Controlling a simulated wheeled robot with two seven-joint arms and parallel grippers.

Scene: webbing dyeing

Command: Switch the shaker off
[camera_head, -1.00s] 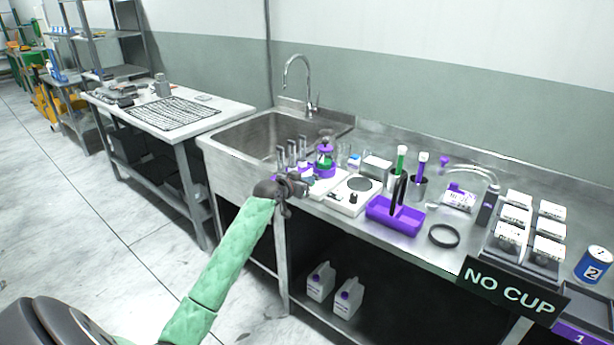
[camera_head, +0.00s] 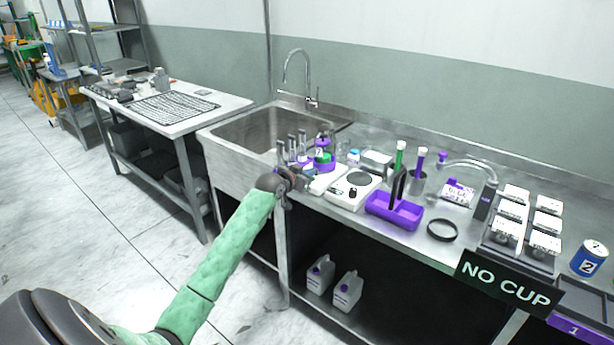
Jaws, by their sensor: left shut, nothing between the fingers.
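A white device with purple parts (camera_head: 328,179), which looks like the shaker, stands at the left end of the steel counter, by the sink. A flask with green and purple parts (camera_head: 323,157) stands on or right behind it. My left gripper (camera_head: 293,178) is shut and empty at the device's front left edge. Whether it touches the device, and where its switch is, I cannot tell at this size. A white unit with a round plate and a dark knob (camera_head: 352,190) stands just to the right. My right gripper is not in view.
Several grey upright posts (camera_head: 291,148) stand close behind my left gripper. A purple tray with a dark handle (camera_head: 394,212), a black ring (camera_head: 443,230) and white-topped containers (camera_head: 510,212) fill the counter rightward. The sink (camera_head: 262,132) lies behind left.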

